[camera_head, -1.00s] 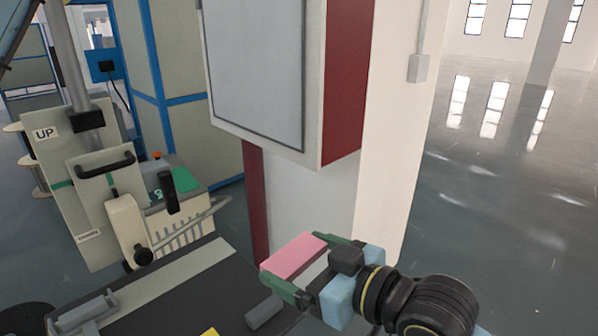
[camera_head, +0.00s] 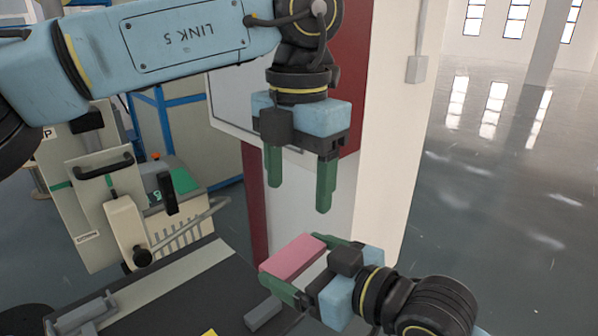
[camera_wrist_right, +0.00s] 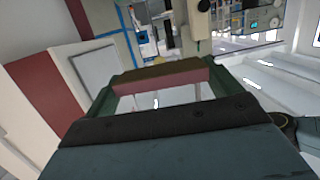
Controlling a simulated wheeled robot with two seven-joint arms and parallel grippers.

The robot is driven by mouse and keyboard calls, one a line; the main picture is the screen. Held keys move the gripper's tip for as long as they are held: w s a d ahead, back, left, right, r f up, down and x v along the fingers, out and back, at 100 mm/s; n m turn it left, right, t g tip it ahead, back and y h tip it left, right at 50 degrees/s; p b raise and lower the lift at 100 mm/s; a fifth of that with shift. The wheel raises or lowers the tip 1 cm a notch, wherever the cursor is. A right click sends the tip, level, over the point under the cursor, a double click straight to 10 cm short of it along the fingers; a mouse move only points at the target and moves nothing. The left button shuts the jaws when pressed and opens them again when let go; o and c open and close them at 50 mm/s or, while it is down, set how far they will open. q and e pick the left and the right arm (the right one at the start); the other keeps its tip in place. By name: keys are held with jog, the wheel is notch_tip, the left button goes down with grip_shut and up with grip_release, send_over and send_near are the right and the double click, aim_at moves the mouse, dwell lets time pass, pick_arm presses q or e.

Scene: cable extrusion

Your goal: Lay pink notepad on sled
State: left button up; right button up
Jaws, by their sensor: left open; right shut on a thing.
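The pink notepad (camera_head: 292,257) is a thick pink block, held between the green fingers of my right gripper (camera_head: 307,266) at the lower middle of the head view. In the right wrist view the notepad (camera_wrist_right: 160,82) spans the gap between the two fingers. My left gripper (camera_head: 298,188) is open and empty, pointing down above the notepad with a gap between them. I cannot make out the sled with certainty; a dark surface (camera_head: 190,300) with a pale strip lies below and left of the notepad.
A grey block (camera_head: 262,314) and a yellow piece (camera_head: 210,332) lie on the dark surface. A grey fixture (camera_head: 85,316) sits at its left. A beige machine (camera_head: 130,225) stands behind. A red and white cabinet column (camera_head: 254,200) rises behind the grippers. Open floor lies at right.

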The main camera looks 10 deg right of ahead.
aim_at(298, 254)
pick_arm(q)
notch_tip(298, 254, down, 12)
jog(key=shift+r, duration=0.2)
dwell(0.4)
jog(key=c, duration=0.9)
jog(key=shift+c, duration=0.8)
pick_arm(e)
jog(key=o, duration=0.7)
